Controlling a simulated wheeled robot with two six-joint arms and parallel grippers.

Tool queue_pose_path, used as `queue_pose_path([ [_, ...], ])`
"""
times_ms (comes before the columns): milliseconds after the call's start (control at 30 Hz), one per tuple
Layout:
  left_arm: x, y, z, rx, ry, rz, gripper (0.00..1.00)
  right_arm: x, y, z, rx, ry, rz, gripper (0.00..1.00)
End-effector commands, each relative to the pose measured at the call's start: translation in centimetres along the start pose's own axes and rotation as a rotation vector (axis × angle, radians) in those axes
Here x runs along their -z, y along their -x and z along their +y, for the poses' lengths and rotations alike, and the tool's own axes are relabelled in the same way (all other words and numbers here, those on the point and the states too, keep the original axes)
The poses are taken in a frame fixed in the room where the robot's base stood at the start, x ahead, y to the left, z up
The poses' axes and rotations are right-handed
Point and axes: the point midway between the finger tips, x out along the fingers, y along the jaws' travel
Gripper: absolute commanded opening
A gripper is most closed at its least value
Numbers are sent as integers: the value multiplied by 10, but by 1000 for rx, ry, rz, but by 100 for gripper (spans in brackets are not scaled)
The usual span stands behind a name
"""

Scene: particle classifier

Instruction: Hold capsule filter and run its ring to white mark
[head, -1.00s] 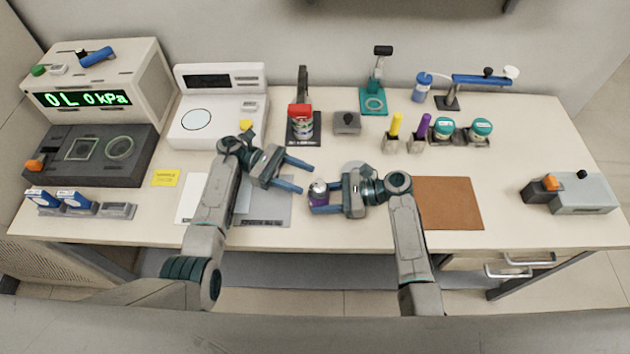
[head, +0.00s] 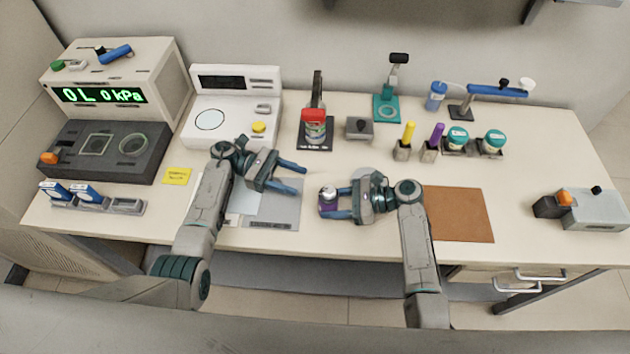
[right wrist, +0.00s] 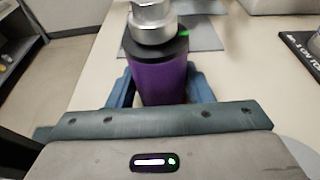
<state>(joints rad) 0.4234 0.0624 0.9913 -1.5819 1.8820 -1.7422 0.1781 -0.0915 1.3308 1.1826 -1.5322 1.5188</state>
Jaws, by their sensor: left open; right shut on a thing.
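The capsule filter (head: 328,197) is a small upright purple cylinder with a silver top. My right gripper (head: 327,205) is shut on its purple body and holds it over the front middle of the table. In the right wrist view the filter (right wrist: 163,82) stands between the fingers, with a dark ring (right wrist: 153,47) under the silver top. A small green mark (right wrist: 184,33) shows on the ring's right side. I cannot make out a white mark. My left gripper (head: 303,182) is open and empty, to the left of the filter and apart from it.
A grey mat (head: 281,212) lies below my left gripper and a brown mat (head: 460,215) lies right of my right arm. A red-topped jar (head: 314,122), a grey block (head: 358,128) and a teal stand (head: 386,110) are behind.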

Motion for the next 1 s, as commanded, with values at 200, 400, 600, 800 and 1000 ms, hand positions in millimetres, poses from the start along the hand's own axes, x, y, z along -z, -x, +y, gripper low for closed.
queue_pose_path([
  [200,24,-27,-24,-248,2,25,51,0,0,0,0,0,1,1],
  [400,24,-40,-49,-494,3,28,51,0,0,0,0,-1,0,1],
  [600,9,-40,-78,-727,6,13,51,0,0,0,0,-1,0,1],
  [800,-10,-34,-98,-885,9,-6,51,0,0,0,0,0,0,1],
  [1000,-17,-33,-102,-942,11,-16,51,0,0,0,0,0,0,1],
])
